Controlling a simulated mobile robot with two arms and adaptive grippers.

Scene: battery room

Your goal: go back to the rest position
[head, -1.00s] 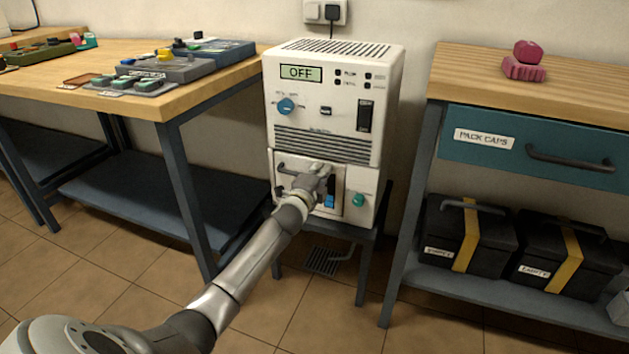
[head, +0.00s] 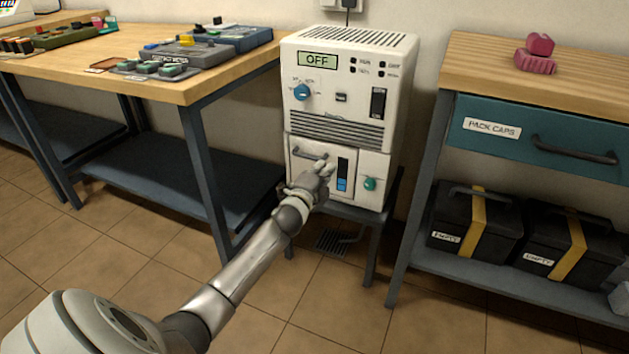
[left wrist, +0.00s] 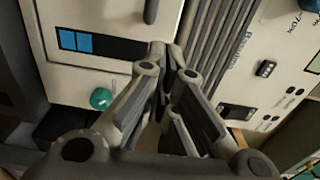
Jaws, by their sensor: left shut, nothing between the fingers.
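My left gripper (head: 322,166) is in front of the lower part of a white charger cabinet (head: 345,95). It is shut and empty, and the left wrist view shows its fingers (left wrist: 172,50) together near the cabinet's lower front. The cabinet's display reads OFF. Below its vents is a small door with a grey handle (head: 309,153), a dark slot with a blue part (head: 343,184) and a green knob (head: 370,184). From the head view I cannot tell whether the fingertips touch the door. My right gripper is not in view.
A wooden workbench (head: 110,75) with several devices stands to the left. On the right, a bench (head: 480,70) has a teal PACK CAPS drawer (head: 500,130), with black boxes (head: 478,222) on the shelf below. Tiled floor is open in front.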

